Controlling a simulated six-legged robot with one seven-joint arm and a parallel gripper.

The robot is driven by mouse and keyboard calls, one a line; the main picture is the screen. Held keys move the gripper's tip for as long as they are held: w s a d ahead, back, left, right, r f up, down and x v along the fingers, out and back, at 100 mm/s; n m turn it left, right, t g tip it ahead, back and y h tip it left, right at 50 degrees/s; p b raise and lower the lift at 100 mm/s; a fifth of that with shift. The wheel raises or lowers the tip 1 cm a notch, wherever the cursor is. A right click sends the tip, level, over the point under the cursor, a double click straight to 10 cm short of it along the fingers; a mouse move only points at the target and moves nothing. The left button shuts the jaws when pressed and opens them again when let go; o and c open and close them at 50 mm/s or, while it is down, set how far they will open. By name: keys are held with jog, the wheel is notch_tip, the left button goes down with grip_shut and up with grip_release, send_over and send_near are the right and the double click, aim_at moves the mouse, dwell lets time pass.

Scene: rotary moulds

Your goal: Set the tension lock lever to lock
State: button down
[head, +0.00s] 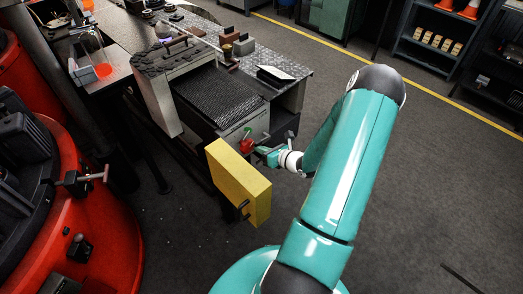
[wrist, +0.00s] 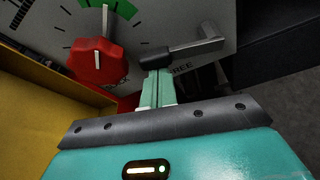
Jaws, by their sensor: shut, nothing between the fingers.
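In the wrist view, the lever (wrist: 193,48) is a metal arm with a dark grip on a grey panel (wrist: 180,15). It lies nearly level, with its grip end to the left. Printed letters that look like "FREE" sit just below it, partly hidden. My gripper (wrist: 157,76) is shut and empty. Its teal fingertips are right at the dark grip's lower side; I cannot tell if they touch. In the head view, my gripper (head: 262,152) is at the machine's front panel, beside a red knob (head: 246,146); the lever is too small there to make out clearly.
The red knob (wrist: 97,62), with a white pointer towards a green dial zone (wrist: 105,12), is close to the left of my fingers. A yellow panel (head: 238,182) stands out from the machine to the left. Open floor (head: 430,180) lies to the right.

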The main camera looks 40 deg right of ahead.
jog(key=shift+r+m, duration=0.25)
jog(key=shift+m, duration=0.05)
jog(key=shift+d+r+m+y, duration=0.15)
jog(key=shift+r+m+y, duration=0.35)
jog(key=shift+m, duration=0.1)
jog(key=shift+d+r+m+y, duration=0.15)
jog(key=shift+r+m+y, duration=0.3)
jog(key=shift+m, duration=0.15)
jog(key=m, duration=0.1)
jog(key=d+r+m+y, duration=0.1)
jog(key=shift+d+r+m+t, duration=0.1)
jog(key=shift+r+m+t, duration=0.2)
jog(key=shift+m+t, duration=0.1)
jog(key=d+m, duration=0.1)
jog(key=r+m+t+y, duration=0.1)
jog(key=m, duration=0.1)
jog(key=d+m, duration=0.1)
jog(key=m, duration=0.1)
jog(key=shift+d+r+y, duration=0.3)
jog(key=shift+r+y, duration=0.05)
jog(key=shift+r, duration=0.05)
jog(key=shift+d+r, duration=0.15)
jog(key=shift+d, duration=0.35)
jog(key=shift+w, duration=0.1)
